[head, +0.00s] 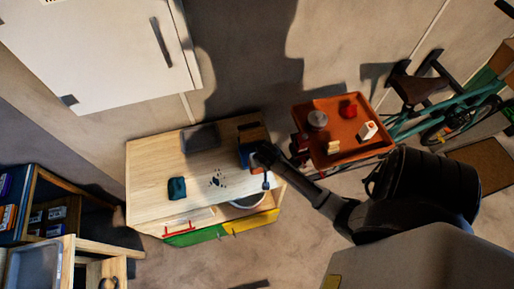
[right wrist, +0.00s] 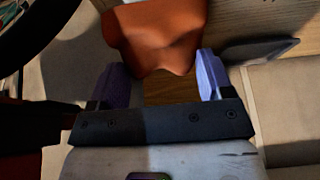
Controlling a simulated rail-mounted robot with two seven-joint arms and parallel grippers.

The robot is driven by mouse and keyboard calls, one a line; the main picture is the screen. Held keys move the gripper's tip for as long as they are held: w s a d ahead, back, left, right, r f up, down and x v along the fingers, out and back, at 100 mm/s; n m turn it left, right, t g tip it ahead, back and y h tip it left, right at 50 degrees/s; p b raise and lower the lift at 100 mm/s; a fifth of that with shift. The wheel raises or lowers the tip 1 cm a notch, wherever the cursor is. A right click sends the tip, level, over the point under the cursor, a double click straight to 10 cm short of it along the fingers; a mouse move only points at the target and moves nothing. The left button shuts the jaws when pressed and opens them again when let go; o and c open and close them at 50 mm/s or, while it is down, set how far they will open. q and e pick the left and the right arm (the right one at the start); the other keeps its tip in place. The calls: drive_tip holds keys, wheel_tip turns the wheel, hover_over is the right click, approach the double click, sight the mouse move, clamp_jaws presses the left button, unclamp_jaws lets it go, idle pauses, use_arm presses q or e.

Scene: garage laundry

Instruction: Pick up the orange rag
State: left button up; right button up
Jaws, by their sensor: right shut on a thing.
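The orange rag (right wrist: 155,38) fills the upper middle of the right wrist view, its lower end hanging between the two purple-grey fingers. In the head view my right gripper (head: 262,160) is over the right end of the wooden workbench (head: 150,160). My left gripper is not in view.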

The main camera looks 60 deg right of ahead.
drive_tip(key=s+a, duration=0.8)
drive_tip(key=shift+a+b, duration=0.15)
drive_tip(key=shift+b, duration=0.25)
drive_tip(key=shift+w, duration=0.1)
